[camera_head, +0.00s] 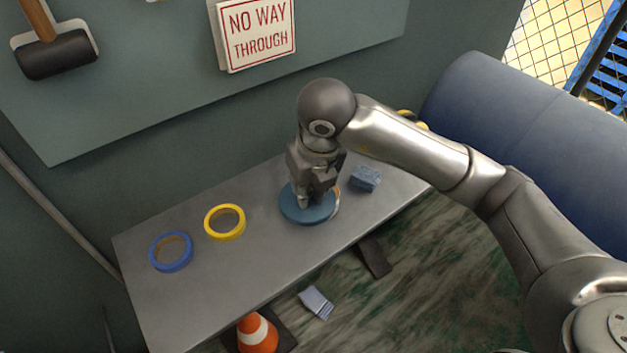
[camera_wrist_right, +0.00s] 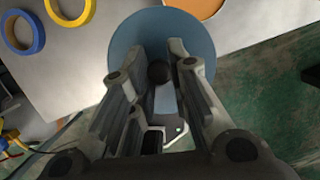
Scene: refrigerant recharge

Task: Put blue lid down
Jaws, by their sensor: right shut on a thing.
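The blue lid (camera_head: 300,211) is a round blue disc at the middle of the grey metal bench (camera_head: 190,300). My right gripper (camera_head: 318,200) reaches down onto it from above and is shut on its dark knob. In the right wrist view the lid (camera_wrist_right: 190,45) lies below the fingers of my right gripper (camera_wrist_right: 160,75), with the round dark knob between the fingertips. The lid looks level and on or just above the bench; the exact gap cannot be told. My left gripper is not in view.
A blue tape ring (camera_head: 171,252) and a yellow tape ring (camera_head: 225,222) lie left of the lid. An orange round thing (camera_wrist_right: 197,7) lies partly under the lid's edge. A folded blue cloth (camera_head: 366,178) lies to the right. A traffic cone (camera_head: 257,335) stands at the bench's front.

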